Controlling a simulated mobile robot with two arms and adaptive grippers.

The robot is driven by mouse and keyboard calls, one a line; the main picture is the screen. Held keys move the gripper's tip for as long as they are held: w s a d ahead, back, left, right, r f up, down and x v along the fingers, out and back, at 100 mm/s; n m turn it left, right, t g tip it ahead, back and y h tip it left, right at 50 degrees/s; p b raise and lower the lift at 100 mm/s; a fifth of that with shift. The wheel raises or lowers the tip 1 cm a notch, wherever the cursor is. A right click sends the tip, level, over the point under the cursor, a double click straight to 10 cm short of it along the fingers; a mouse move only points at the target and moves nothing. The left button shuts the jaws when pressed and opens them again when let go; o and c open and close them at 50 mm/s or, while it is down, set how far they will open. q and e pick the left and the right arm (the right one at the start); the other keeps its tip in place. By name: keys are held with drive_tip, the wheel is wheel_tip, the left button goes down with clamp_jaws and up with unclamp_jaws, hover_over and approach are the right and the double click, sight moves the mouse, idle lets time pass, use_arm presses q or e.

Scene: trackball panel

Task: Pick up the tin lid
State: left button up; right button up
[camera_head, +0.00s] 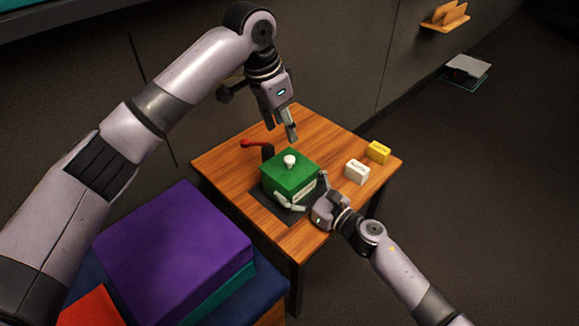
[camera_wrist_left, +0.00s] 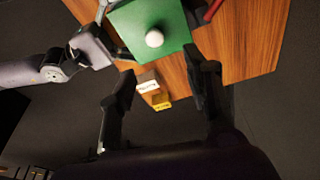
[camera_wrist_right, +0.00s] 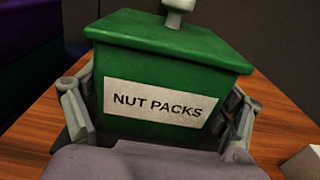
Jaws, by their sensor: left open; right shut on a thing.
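A green tin (camera_head: 279,194) labelled NUT PACKS stands upright on the wooden table. Its label shows in the right wrist view (camera_wrist_right: 157,108). Its green lid (camera_head: 283,173) sits on top and carries a white round knob (camera_head: 290,160). My right gripper (camera_head: 306,195) is shut on the tin body, with one finger along each side below the lid. My left gripper (camera_head: 290,138) is open and empty, above and just behind the knob. In the left wrist view, the lid (camera_wrist_left: 140,22) and knob (camera_wrist_left: 154,38) lie beyond its spread fingers.
The wooden table (camera_head: 232,157) bears a dark mat (camera_head: 266,213) under the tin and a red-handled lever (camera_head: 256,144) behind it. A white block (camera_head: 356,172) and a yellow block (camera_head: 378,151) stand to the right. A purple box (camera_head: 175,240) is at the front left.

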use_arm(q)
drive_tip(key=r+y, duration=0.1)
drive_tip(key=r, duration=0.1)
hover_over(289, 158)
drive_tip(key=shift+g, duration=0.4)
drive_tip(key=f, duration=0.6)
drive_tip(key=shift+s+a+f, duration=0.1)
drive_tip(key=shift+a+f, duration=0.15)
drive_tip(key=shift+a, duration=0.05)
drive_tip(key=shift+d+f, duration=0.15)
drive_tip(key=shift+f, duration=1.2)
drive_tip(key=shift+d+f, duration=0.15)
drive_tip(key=shift+f, duration=1.2)
drive_tip(key=shift+c, duration=0.2)
clamp_jaws()
